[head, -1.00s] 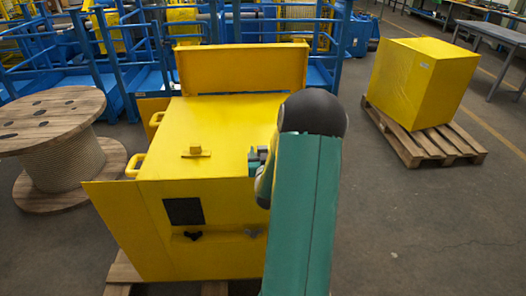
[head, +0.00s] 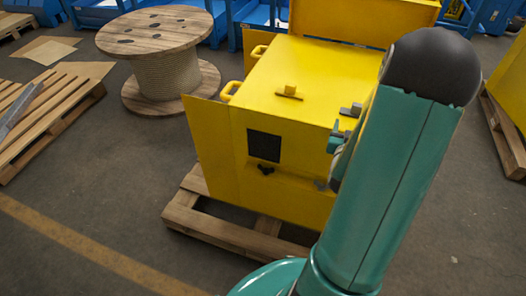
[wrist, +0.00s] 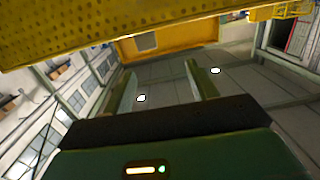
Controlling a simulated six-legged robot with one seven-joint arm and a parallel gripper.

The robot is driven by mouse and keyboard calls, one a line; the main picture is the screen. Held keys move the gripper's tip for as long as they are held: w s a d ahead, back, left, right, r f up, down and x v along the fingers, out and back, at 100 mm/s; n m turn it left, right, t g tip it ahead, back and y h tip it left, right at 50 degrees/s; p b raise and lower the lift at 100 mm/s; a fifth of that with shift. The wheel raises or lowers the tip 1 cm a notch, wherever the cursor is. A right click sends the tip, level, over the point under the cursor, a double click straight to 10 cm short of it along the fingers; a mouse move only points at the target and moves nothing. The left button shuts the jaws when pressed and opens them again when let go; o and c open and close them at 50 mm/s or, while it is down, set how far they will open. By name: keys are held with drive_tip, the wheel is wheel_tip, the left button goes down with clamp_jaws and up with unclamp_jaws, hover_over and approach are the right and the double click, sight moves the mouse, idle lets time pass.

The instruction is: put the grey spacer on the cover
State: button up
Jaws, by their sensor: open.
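A yellow cabinet stands on a pallet in the head view, with a flat top (head: 325,75) and a raised yellow panel (head: 350,18) behind; I cannot tell which part is the cover. A small yellow block on a dark bar (head: 290,91) sits on the top. My gripper (head: 341,138) is beside the cabinet's right front, partly hidden by my arm. Small grey pieces (head: 352,109) show by it; I cannot tell whether they are fingers or the grey spacer. In the wrist view my gripper (wrist: 162,72) is open with nothing between its fingers.
A wooden cable spool (head: 162,55) stands left of the cabinet. Another pallet (head: 505,135) with a yellow block is at the right edge. The floor in front is clear.

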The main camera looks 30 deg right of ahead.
drive_tip(key=w+a+r+n+g+y, duration=0.1)
drive_tip(key=w+a+r+n+y, duration=0.3)
drive_tip(key=a, duration=0.6)
drive_tip(key=w+a+r+n+y, duration=0.1)
drive_tip(key=w+a+r+y, duration=0.35)
drive_tip(key=a, duration=0.45)
drive_tip(key=s+a+r+n+g+y, duration=0.2)
drive_tip(key=s+a+r, duration=0.1)
drive_tip(key=s+a, duration=0.5)
drive_tip(key=s+a+r+n+g+y, duration=0.2)
drive_tip(key=s+a+r+g, duration=0.1)
drive_tip(key=s+a, duration=0.5)
drive_tip(key=a+r, duration=0.1)
drive_tip(key=a, duration=0.2)
drive_tip(key=shift+s+a+r, duration=0.2)
drive_tip(key=shift+s+a, duration=0.05)
